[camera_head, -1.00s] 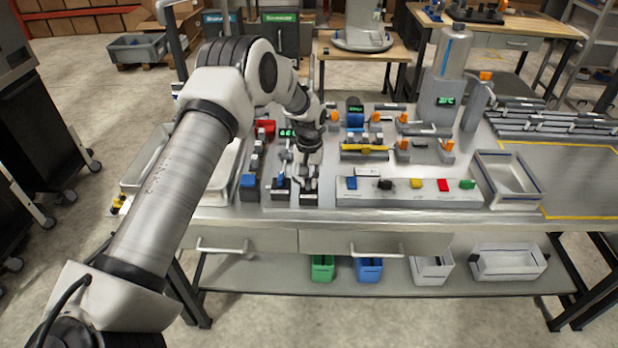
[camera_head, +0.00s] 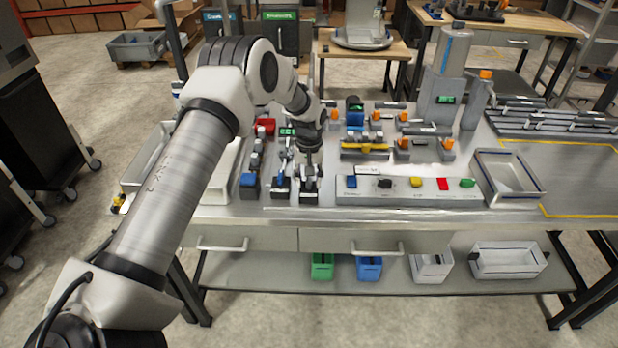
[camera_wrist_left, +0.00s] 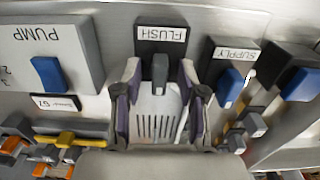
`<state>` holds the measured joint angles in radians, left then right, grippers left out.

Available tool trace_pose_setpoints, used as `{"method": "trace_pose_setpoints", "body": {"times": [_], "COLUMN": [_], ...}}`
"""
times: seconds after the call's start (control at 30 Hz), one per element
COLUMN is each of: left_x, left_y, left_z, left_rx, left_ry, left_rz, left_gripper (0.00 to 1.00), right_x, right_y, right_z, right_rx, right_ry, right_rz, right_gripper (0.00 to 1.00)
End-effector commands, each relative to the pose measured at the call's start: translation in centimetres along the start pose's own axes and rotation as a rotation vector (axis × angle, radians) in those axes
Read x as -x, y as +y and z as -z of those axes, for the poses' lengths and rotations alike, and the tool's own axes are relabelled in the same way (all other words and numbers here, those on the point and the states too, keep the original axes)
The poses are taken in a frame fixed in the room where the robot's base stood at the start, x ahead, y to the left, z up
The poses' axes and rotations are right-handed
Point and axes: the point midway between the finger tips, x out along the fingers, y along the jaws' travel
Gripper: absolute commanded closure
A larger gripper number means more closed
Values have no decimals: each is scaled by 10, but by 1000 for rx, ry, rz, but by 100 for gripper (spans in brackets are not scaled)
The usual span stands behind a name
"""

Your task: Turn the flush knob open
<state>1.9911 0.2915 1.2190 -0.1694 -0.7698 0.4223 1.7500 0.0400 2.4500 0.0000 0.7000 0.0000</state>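The flush knob (camera_wrist_left: 160,68) is a dark grey lever on a dark block with a white FLUSH label (camera_wrist_left: 161,33) in the left wrist view. Its lever runs roughly up and down there. My left gripper (camera_wrist_left: 159,82) is open, with one finger on each side of the knob and visible gaps between. In the head view my left gripper (camera_head: 309,179) points down over the flush block (camera_head: 309,198), the rightmost of the small front blocks, and hides most of the knob. My right gripper is not in view.
The SUPPLY block with a blue knob (camera_wrist_left: 230,86) is close on one side, and the PUMP block with a blue knob (camera_wrist_left: 49,74) on the other. A panel with several coloured knobs (camera_head: 410,201) stands right of the gripper. An open tray (camera_head: 507,180) sits farther right.

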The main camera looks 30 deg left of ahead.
Motion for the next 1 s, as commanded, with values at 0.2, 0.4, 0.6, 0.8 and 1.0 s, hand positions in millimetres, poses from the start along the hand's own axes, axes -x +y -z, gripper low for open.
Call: {"method": "trace_pose_setpoints", "body": {"times": [0.2, 0.4, 0.6, 0.8, 1.0], "left_x": [2, 28, 80, 115, 121], "left_y": [0, 1, 1, 1, 0], "left_z": [1, 2, 2, 1, 1], "left_rx": [-1, -2, -1, -1, -1], "left_ry": [4, 7, 5, 3, 2], "left_rz": [-1, -3, -3, -1, 0], "left_gripper": [59, 59, 59, 59, 59], "right_x": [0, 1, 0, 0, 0], "right_y": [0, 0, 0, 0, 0], "right_z": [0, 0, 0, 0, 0], "right_rx": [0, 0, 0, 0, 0], "right_ry": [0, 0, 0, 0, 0], "right_rz": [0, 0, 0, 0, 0], "right_gripper": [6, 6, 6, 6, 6]}}
